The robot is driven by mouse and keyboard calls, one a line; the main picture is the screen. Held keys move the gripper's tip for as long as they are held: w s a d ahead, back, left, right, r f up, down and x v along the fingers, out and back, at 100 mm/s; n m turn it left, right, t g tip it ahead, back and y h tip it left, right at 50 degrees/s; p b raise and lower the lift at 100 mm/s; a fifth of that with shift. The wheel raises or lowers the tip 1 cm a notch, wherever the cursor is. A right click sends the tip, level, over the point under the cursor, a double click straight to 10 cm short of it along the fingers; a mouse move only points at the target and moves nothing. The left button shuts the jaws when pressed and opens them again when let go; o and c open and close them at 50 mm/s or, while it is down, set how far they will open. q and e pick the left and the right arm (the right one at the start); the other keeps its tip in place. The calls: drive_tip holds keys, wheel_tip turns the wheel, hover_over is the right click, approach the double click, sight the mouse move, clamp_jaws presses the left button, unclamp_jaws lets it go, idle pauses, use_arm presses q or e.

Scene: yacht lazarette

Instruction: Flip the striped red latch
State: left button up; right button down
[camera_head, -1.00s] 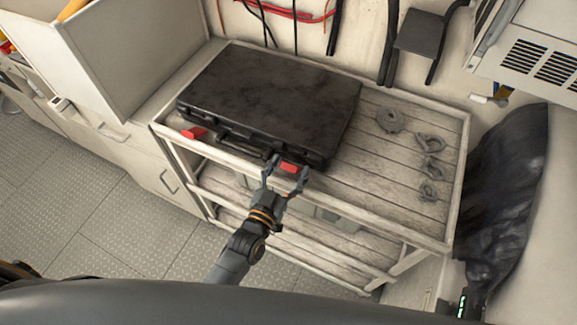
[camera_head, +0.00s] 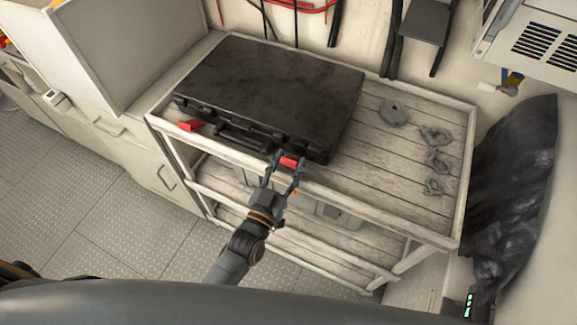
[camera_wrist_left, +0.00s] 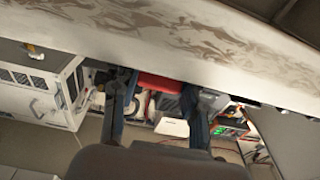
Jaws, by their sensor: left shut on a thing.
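A black case (camera_head: 275,88) lies flat and closed on a slatted cart. A red latch (camera_head: 289,162) is at the right of its front edge; it also shows in the left wrist view (camera_wrist_left: 158,83). A second red latch (camera_head: 191,126) sticks out at the left of the front edge. Stripes cannot be made out on either. My left gripper (camera_head: 288,165) reaches in from the front, with its fingers shut on the right-hand latch, one on each side. The fingers partly hide that latch's sides. My right gripper is not in view.
The whitewashed cart (camera_head: 425,225) has a raised rim and lower shelves. Several grey fittings (camera_head: 394,113) lie right of the case. A dark bag (camera_head: 512,185) hangs at the right. A cabinet (camera_head: 120,45) stands at the left. The floor in front is clear.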

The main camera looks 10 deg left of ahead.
use_arm(q)
drive_tip(key=o, duration=1.2)
drive_tip(key=v, duration=1.2)
